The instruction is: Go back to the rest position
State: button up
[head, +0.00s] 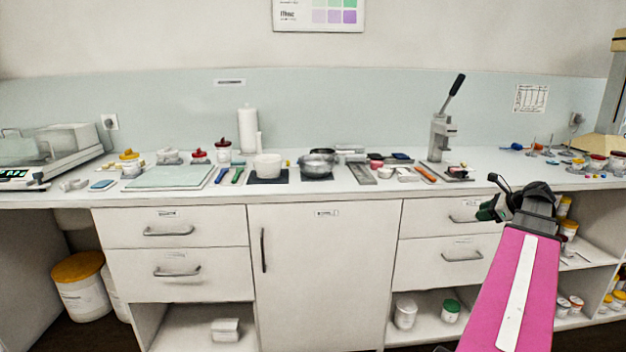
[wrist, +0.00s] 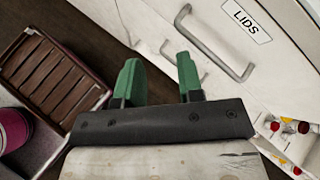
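My gripper (head: 490,209) is at the end of my pink arm, at the right of the head view, in front of the cabinet's right-hand drawers and below the worktop edge. In the wrist view its two green fingers (wrist: 160,80) stand apart with nothing between them. The gripper is open and empty. No marker of a rest position is seen.
The worktop (head: 320,185) carries pots, a lever press (head: 441,135) and several small tools. A drawer labelled LIDS (wrist: 262,48) with a metal handle (wrist: 215,52) lies beyond the fingers. A brown slatted container (wrist: 52,78) is at left in the wrist view.

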jog(key=s+a+f+n+g+h, duration=0.2)
jog(key=a+f+n+g, duration=0.2)
jog(key=a+f+n, duration=0.7)
jog(key=s+a+f+n+g+h, duration=0.1)
jog(key=a+f+n+g, duration=0.3)
jog(key=a+f, duration=1.1)
jog(key=s+a+f+n+h, duration=0.3)
jog(key=s+a+n, duration=0.3)
jog(key=a+n, duration=0.3)
jog(key=a, duration=0.2)
jog(key=shift+s+a+f+n+g, duration=0.3)
jog(key=shift+s+a+f+n, duration=0.1)
